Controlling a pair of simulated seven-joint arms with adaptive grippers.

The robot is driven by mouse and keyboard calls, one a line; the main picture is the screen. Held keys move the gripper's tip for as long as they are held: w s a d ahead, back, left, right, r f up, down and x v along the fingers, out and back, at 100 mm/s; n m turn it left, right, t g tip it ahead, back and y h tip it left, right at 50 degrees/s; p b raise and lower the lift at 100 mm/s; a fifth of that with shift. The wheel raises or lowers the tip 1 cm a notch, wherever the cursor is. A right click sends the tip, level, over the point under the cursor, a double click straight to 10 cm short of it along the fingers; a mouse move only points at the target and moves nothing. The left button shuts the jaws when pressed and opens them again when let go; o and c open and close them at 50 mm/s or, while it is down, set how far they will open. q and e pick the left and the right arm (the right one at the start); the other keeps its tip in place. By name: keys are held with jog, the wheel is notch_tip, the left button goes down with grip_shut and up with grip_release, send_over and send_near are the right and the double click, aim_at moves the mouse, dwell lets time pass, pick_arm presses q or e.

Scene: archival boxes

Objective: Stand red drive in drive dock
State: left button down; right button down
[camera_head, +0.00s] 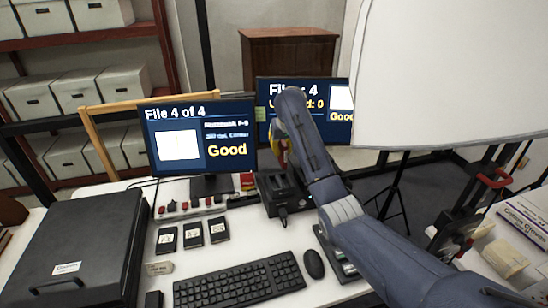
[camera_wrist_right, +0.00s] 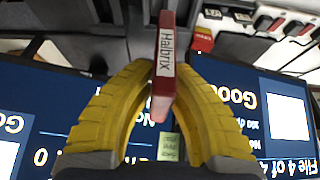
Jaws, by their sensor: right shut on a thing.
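The red drive (camera_wrist_right: 164,66) has a pale label reading Halbrix and shows in the right wrist view. My right gripper (camera_wrist_right: 165,85) has its yellow fingers shut on it, one on each side. In the head view the right gripper (camera_head: 281,152) is over the black drive dock (camera_head: 283,193), and my arm hides most of the grip. The drive stands on edge at the dock; I cannot tell whether its lower end is in a slot. My left gripper is not in view.
Two monitors (camera_head: 199,135) stand behind. A keyboard (camera_head: 240,280) and mouse (camera_head: 313,264) lie in front. Several black drives (camera_head: 193,234) lie left of the dock. A big black box (camera_head: 75,245) fills the left. A white panel (camera_head: 450,75) hangs at upper right.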

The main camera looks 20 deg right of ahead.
jog(key=d+r, duration=0.1)
jog(key=d, duration=0.9)
jog(key=shift+s+d+f, duration=0.1)
jog(key=shift+f, duration=2.05)
jog(key=shift+s+d+f, duration=0.1)
jog(key=shift+f, duration=2.05)
jog(key=shift+w+f, duration=0.1)
jog(key=shift+f, duration=1)
jog(key=c, duration=1.4)
grip_release()
jog(key=shift+v, duration=3.75)
